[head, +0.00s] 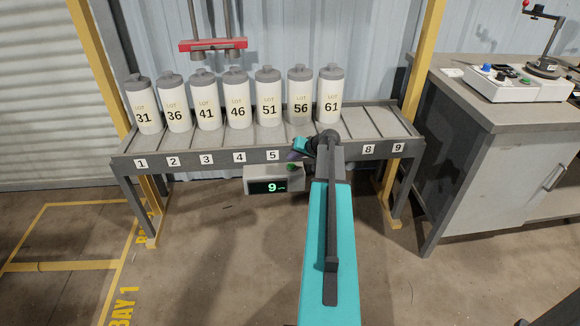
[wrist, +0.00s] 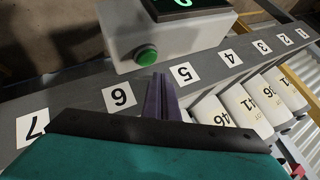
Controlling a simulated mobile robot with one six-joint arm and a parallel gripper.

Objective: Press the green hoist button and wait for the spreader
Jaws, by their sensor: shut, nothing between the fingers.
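The green hoist button (wrist: 147,54) is a round dome on the front of a grey control box (wrist: 180,35) in the wrist view. In the head view the green button (head: 293,167) shows small at the box's top right. My gripper (wrist: 158,78) is shut and empty, its purple fingers pointing toward the button. The tips appear just short of it; contact cannot be made out. In the head view my gripper (head: 294,156) is just above the box, partly hidden by my arm. The red spreader (head: 212,45) hangs above the canisters near LOT 41 and LOT 46.
White canisters with grey lids, such as LOT 61 (head: 329,94), stand on a grey numbered rack (head: 215,158). Slots 8 and 9 look empty. The box display (head: 268,187) reads 9. A workbench (head: 480,140) with a control panel stands right. Floor in front is open.

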